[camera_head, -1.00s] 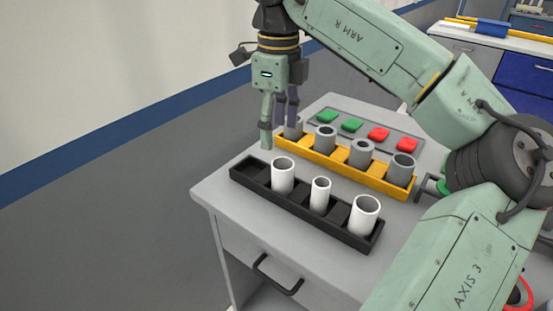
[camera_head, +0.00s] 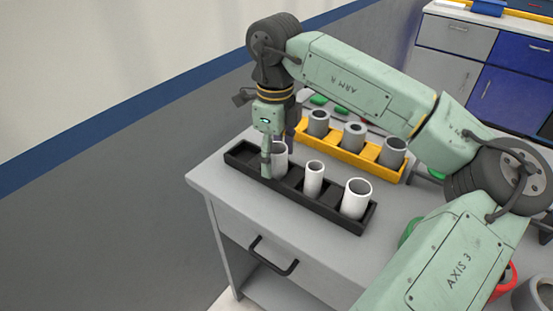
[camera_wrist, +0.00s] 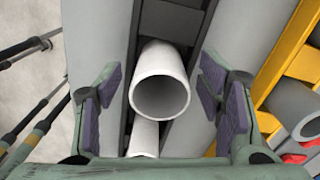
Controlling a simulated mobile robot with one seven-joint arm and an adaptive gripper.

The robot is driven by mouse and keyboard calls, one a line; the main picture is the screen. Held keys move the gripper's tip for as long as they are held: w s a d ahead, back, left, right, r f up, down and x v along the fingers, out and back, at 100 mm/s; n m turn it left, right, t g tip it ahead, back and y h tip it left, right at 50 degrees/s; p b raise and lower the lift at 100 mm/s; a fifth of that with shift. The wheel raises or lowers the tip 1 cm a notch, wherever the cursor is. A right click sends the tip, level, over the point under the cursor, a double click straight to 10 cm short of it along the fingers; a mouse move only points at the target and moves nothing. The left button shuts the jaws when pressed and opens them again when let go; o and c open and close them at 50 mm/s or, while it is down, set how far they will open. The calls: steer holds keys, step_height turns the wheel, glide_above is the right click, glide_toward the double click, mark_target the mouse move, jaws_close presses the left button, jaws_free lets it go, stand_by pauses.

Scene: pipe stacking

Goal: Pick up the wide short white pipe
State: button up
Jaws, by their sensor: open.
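Three white pipes stand upright in the black tray (camera_head: 327,213). The wide left one (camera_head: 281,157) is partly hidden by my gripper (camera_head: 279,160). The narrow one (camera_head: 314,178) is in the middle, and another wide one (camera_head: 356,199) is at the right end. I cannot tell surely which wide pipe is the shorter. My gripper is open, its fingers on either side of the left pipe. In the wrist view the pipe's open end (camera_wrist: 161,97) lies between the purple-padded fingers, with gaps at both sides. The narrow pipe (camera_wrist: 144,136) shows just beyond it.
A yellow tray (camera_head: 345,157) with grey pipes (camera_head: 354,135) stands close behind the black tray. Green and red pieces lie farther back, partly hidden by my arm. The grey table top (camera_head: 222,176) is clear to the left, and a drawer handle (camera_head: 272,257) sticks out in front.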

steer(key=shift+c, duration=0.4)
steer(key=c, duration=1.1)
steer(key=shift+c, duration=0.2)
